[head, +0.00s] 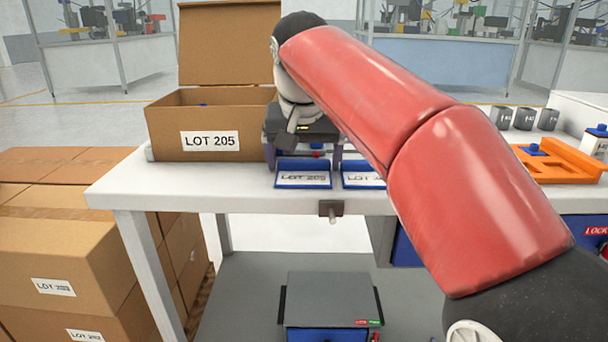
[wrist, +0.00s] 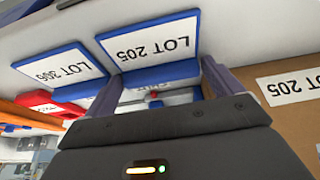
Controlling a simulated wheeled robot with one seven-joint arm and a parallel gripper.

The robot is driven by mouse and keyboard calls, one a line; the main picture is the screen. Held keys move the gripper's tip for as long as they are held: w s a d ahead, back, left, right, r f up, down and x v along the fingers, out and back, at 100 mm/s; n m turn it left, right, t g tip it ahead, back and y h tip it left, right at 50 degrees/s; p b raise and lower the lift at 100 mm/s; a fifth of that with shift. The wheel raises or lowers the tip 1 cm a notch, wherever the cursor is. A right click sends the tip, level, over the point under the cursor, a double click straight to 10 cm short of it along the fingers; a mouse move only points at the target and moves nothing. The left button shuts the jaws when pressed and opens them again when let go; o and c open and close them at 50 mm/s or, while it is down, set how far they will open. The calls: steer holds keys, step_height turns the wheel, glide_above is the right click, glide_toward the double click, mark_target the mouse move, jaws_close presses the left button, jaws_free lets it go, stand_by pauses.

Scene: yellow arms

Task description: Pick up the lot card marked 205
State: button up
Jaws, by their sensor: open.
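The lot card marked 205 (head: 303,179) sits in a blue holder at the table's front edge, right of the open box. In the wrist view the 205 card (wrist: 150,42) lies just beyond the fingertips.
An open cardboard box (head: 166,144) labelled LOT 205 stands close left of my gripper. An orange tray (head: 560,165) and grey cups (head: 524,118) are at the right. Stacked cartons (head: 60,250) stand left of the table, and a grey-topped case (head: 330,295) is below.

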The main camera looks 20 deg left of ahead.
steer(key=shift+c, duration=0.3)
steer(key=c, duration=0.6)
steer(key=shift+r, duration=0.25)
